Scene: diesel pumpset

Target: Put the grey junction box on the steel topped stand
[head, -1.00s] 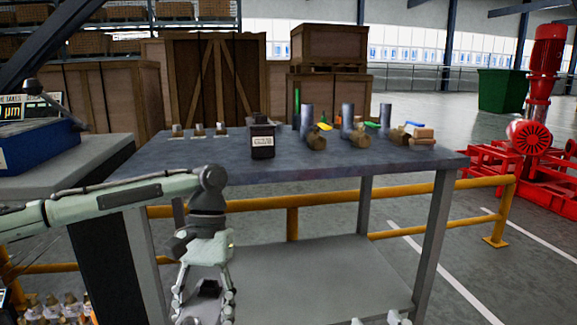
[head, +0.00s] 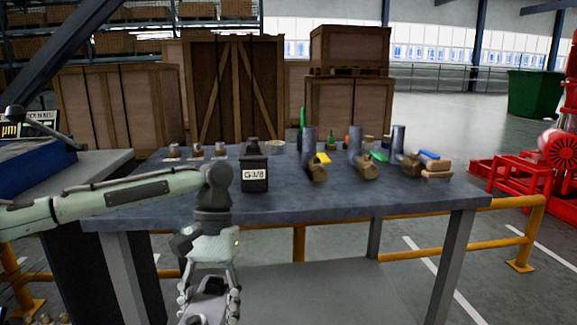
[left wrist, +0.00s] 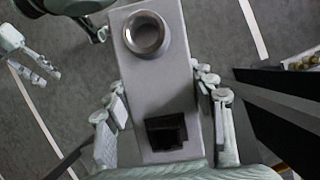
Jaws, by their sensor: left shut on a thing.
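The grey junction box (left wrist: 160,85) fills the middle of the left wrist view, with a round metal port and a black square opening on its face. My left gripper (head: 208,300) is shut on it, with fingers along both sides. In the head view the box (head: 206,309) shows only partly between the fingers, below the level of the tabletop and in front of it. The steel topped stand (head: 375,205) has a dark grey top and grey legs. My right gripper (left wrist: 38,72) shows at the upper left of the left wrist view, its fingers apart and empty.
On the stand are a black labelled bottle (head: 254,172), several brass fittings (head: 368,168), grey cylinders and small blocks. The front left of the top is bare. A yellow rail (head: 455,250) runs behind the stand.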

